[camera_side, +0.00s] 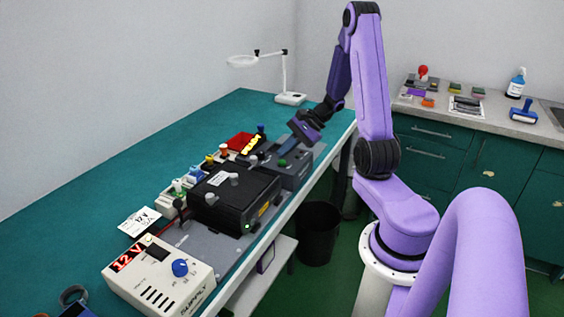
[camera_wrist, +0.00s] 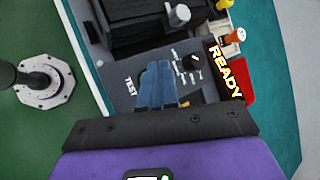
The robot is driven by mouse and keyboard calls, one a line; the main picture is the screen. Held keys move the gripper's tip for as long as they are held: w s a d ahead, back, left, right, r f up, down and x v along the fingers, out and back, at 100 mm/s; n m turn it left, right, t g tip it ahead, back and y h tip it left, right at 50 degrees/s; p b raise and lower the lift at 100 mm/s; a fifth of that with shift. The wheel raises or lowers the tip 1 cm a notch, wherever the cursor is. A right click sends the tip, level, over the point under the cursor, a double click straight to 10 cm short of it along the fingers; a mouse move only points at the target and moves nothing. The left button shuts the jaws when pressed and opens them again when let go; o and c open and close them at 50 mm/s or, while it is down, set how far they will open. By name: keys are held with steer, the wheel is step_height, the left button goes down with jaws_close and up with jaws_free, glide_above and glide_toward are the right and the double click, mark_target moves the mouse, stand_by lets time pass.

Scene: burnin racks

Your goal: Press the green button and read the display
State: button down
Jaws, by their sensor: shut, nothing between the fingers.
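My gripper (camera_side: 290,145) is shut and empty, with its blue fingers pointing down at the grey tester box (camera_side: 296,172). In the wrist view the closed fingers (camera_wrist: 157,68) lie over the tester's panel beside the printed word TEST (camera_wrist: 131,86). I cannot tell whether the fingertips touch the panel. The display (camera_wrist: 226,72) reads READY in yellow letters on black; it also shows at the box's far side in the side view (camera_side: 251,145).
A black unit (camera_side: 235,200) stands beside the tester, with several coloured connectors behind it. A beige power supply (camera_side: 160,278) showing 12 V is at the bench's front. The teal bench top (camera_side: 110,190) is clear at the left.

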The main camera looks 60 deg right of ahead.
mark_target(285, 161)
steer(key=shift+f, duration=0.35)
steer(key=shift+f, duration=0.4)
stand_by(0.7)
steer(key=shift+r, duration=0.85)
steer(key=shift+r, duration=0.1)
steer(key=shift+r, duration=2.4)
